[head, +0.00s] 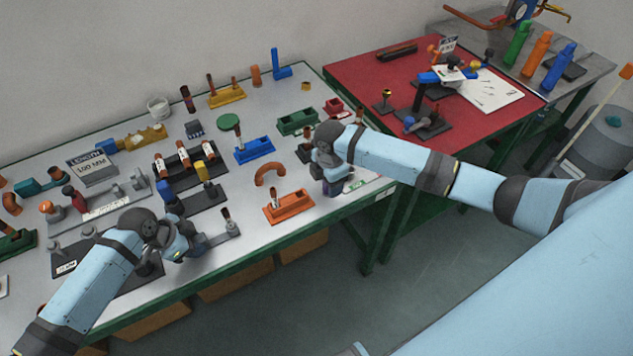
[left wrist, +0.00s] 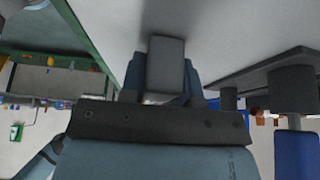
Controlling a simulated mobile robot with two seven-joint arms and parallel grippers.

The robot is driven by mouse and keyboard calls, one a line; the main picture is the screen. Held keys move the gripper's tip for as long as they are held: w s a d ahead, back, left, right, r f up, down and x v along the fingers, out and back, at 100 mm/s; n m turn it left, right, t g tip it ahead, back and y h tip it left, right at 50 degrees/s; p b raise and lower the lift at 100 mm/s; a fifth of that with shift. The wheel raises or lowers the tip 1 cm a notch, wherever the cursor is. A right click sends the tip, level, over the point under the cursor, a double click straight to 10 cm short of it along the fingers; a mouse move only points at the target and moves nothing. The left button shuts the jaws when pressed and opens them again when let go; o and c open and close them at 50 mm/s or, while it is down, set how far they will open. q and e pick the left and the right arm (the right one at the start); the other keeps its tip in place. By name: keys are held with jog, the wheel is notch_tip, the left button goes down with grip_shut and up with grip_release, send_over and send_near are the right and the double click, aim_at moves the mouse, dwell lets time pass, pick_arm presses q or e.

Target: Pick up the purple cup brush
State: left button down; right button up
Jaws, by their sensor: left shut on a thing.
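My right gripper (head: 331,180) points down at the table's right end, right of an orange holder (head: 290,207). A small dark purple thing (head: 334,189) shows at its fingertips; it may be the purple cup brush, mostly hidden. I cannot tell whether that gripper is open.
The grey table (head: 235,190) bears several holders, including a blue one (head: 254,150), a green one (head: 297,121) and a black rack (head: 188,167). A red table (head: 350,75) stands behind on the right. The floor in front (head: 330,290) is clear.

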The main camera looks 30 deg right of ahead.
jog(key=c, duration=0.9)
jog(key=shift+r, duration=0.2)
jog(key=r, duration=0.6)
jog(key=a+r, duration=0.1)
jog(key=r, duration=0.2)
jog(key=shift+w+r, duration=0.15)
jog(key=shift+r, duration=0.1)
jog(key=a+r+n, duration=0.2)
jog(key=a+n, duration=0.2)
jog(key=a, duration=0.4)
jog(key=a+r+n, duration=0.3)
jog(key=a+n, duration=0.1)
jog(key=a, duration=0.5)
jog(key=a+r+n, duration=0.3)
jog(key=a+n, duration=0.1)
jog(key=a, duration=0.5)
jog(key=shift+w, duration=0.35)
